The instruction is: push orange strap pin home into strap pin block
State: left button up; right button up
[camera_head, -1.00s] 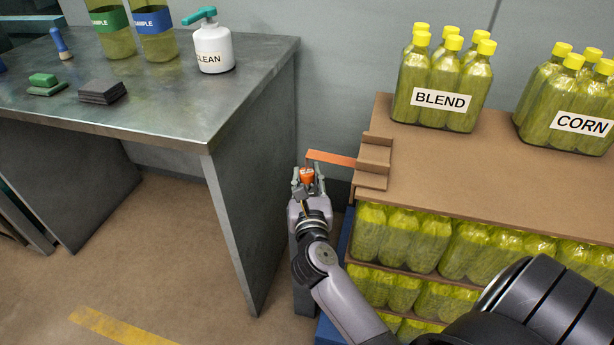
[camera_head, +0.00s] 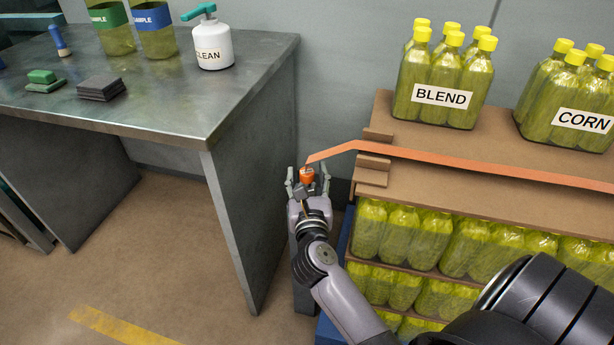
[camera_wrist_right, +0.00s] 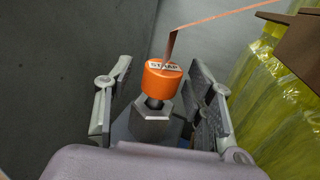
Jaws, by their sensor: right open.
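The orange strap pin (camera_head: 307,174) stands between the fingers of my right gripper (camera_head: 308,180). In the right wrist view the orange pin head (camera_wrist_right: 161,79), labelled STRAP, sits above a grey hexagonal block (camera_wrist_right: 152,120), with a dark shank showing between them. The fingers of my right gripper (camera_wrist_right: 160,100) are spread on both sides of the pin and apart from it. An orange strap (camera_head: 450,165) runs from the pin up over the cardboard corner and across the cardboard top. My left gripper is not in view.
A cardboard-topped stack (camera_head: 400,190) of yellow-green bottles stands close on the right, with BLEND (camera_head: 441,85) and CORN (camera_head: 565,110) bottle packs on top. A grey metal table (camera_head: 160,100) stands on the left, holding a white CLEAN bottle (camera_head: 212,48). Floor shows between table legs.

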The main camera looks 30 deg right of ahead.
jog(key=v, duration=1.2)
